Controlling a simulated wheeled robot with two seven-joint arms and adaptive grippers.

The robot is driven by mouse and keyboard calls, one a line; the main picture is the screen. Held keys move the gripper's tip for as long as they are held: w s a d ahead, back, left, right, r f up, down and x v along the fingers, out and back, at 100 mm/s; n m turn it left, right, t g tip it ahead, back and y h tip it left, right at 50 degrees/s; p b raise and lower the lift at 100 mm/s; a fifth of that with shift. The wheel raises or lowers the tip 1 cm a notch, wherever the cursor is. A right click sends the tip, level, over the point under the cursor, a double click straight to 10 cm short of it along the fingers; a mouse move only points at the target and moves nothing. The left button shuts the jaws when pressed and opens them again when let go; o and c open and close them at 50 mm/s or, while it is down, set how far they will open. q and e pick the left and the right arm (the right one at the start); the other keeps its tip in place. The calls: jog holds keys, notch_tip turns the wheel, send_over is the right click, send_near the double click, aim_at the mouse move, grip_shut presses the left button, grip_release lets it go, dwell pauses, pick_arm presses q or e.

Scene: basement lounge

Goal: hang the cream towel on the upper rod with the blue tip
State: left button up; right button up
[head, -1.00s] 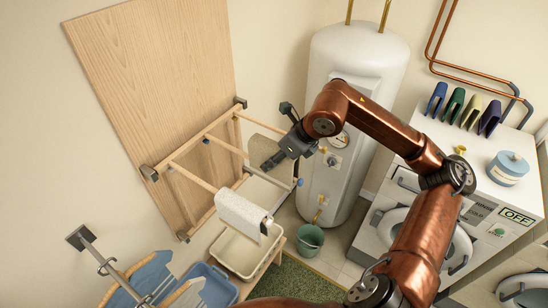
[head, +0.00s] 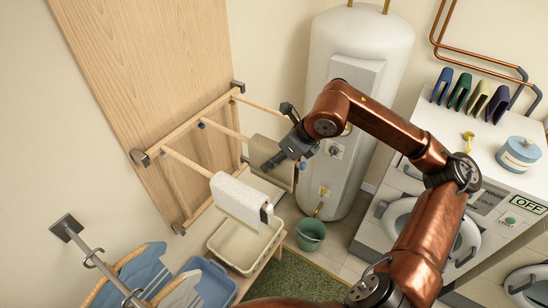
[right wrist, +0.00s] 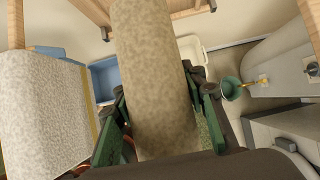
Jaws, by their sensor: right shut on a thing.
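The wooden wall rack carries several rods. My left gripper is not in view.
A whitish towel (head: 241,201) hangs on the neighbouring front rod, close to the left. A cream tub (head: 240,262) and a green bucket (head: 310,235) stand below. The water heater (head: 365,120) is right behind, the washer (head: 470,190) at right.

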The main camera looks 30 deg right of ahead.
jog(key=shift+f, duration=0.3)
jog(key=o, duration=1.3)
jog(key=shift+o, duration=0.2)
